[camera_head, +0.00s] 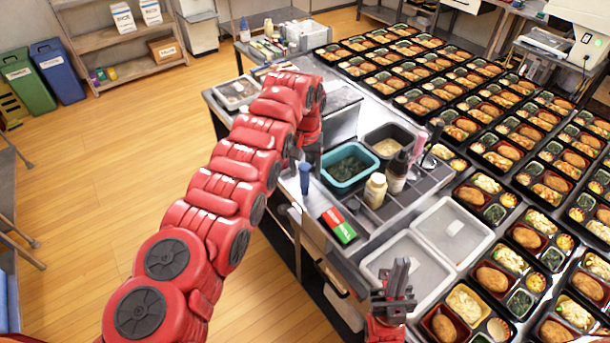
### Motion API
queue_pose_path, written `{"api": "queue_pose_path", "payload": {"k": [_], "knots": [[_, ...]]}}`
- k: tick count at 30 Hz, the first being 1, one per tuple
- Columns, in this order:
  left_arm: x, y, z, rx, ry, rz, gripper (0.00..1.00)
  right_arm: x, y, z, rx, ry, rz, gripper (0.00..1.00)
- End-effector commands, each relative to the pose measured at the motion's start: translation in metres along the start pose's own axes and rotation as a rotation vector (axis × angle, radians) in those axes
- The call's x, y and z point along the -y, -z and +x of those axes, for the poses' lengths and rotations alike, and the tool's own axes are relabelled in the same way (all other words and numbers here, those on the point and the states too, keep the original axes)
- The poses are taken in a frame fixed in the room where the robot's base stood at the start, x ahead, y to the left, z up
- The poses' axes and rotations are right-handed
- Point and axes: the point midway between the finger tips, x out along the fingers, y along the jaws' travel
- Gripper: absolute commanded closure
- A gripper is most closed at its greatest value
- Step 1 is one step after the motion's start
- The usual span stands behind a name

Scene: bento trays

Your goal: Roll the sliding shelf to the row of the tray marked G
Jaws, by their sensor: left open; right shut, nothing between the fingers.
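The sliding shelf seems to be the grey metal unit (418,208) beside the rows of bento trays, with bins, bottles and lids on it. My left arm reaches over its left side. My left gripper (308,160) is small and partly hidden by its own wrist; it is open, close to a blue-handled item (304,180) at the shelf's left edge. I cannot tell whether they touch. My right gripper (396,282) is shut and empty, upright over the front of the shelf by a clear lid. Bento trays (497,279) stand in several rows; no G mark is legible.
A teal bin (350,168), a dark bin (390,141), bottles (375,190) and a red-green box (338,226) crowd the shelf. Wooden floor (90,200) lies open to the left. Green (28,82) and blue (58,72) waste bins stand at the far left.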

Motion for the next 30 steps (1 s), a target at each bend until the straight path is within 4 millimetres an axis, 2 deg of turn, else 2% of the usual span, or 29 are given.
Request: {"api": "queue_pose_path", "payload": {"k": [1,7,17,27,30], "knots": [[-0.001,-0.001,0.006,0.003,0.000,0.000,0.35,0.000,0.001,0.005,0.000,0.000,0.000,1.00],[0.001,0.000,0.027,0.000,0.002,-0.001,0.35,0.000,0.001,0.007,0.000,0.000,0.000,1.00],[0.002,0.001,0.031,-0.001,0.002,-0.001,0.37,0.000,0.001,0.007,0.000,0.000,0.000,1.00],[0.002,0.001,0.031,-0.001,0.002,-0.001,0.98,0.000,0.001,0.007,0.000,0.000,0.000,1.00],[0.002,0.001,0.030,-0.001,0.002,-0.001,1.00,0.000,0.001,0.007,0.000,0.000,0.000,1.00]]}}
